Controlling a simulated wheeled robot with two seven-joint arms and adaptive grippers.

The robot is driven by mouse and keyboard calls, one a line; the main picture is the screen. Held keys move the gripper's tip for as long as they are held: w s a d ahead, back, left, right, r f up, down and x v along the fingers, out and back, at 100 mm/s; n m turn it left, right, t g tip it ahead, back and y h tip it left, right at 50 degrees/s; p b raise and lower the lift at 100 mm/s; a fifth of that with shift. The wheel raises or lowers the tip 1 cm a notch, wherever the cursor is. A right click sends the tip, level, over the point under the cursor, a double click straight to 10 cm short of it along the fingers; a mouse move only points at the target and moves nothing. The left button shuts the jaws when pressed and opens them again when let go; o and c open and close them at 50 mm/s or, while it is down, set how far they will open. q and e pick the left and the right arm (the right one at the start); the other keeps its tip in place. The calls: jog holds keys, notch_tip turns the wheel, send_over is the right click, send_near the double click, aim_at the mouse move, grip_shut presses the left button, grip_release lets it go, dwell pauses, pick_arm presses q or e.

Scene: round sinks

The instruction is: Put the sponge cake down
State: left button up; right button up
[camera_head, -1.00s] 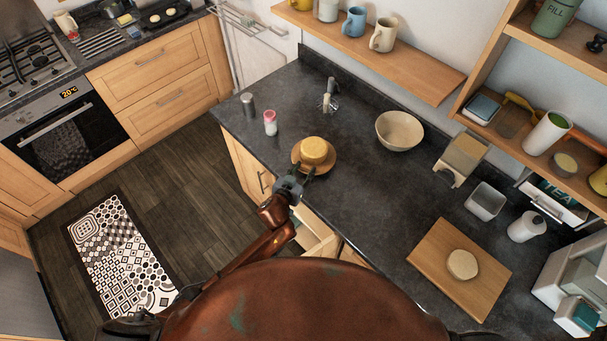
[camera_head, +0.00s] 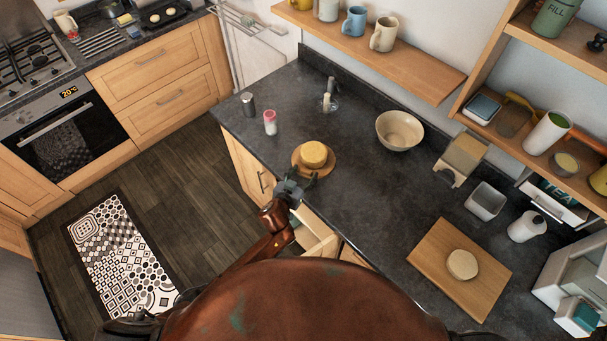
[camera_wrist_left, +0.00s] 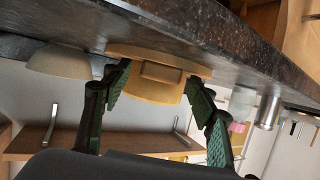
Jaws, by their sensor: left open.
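The yellow sponge cake (camera_head: 314,153) sits on a round wooden board (camera_head: 328,166) on the dark worktop in the head view. In the left wrist view the cake (camera_wrist_left: 152,88) rests against the board (camera_wrist_left: 190,66), and the picture is upside down. My left gripper (camera_head: 301,178) is at the near edge of the board. Its two fingers (camera_wrist_left: 158,100) are spread, one on each side of the cake in the wrist view, with a gap to the cake on the right. I cannot tell if the left-hand finger touches it. My right gripper is not in view.
A cream bowl (camera_head: 400,131) stands to the right of the board. A pink-topped shaker (camera_head: 270,123) and a grey cylinder (camera_head: 248,105) stand to its left. A rectangular board (camera_head: 443,286) with a round pale item (camera_head: 462,265) lies front right. Worktop between them is clear.

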pick_arm(q)
jog(key=shift+r, duration=0.25)
jog(key=v, duration=1.2)
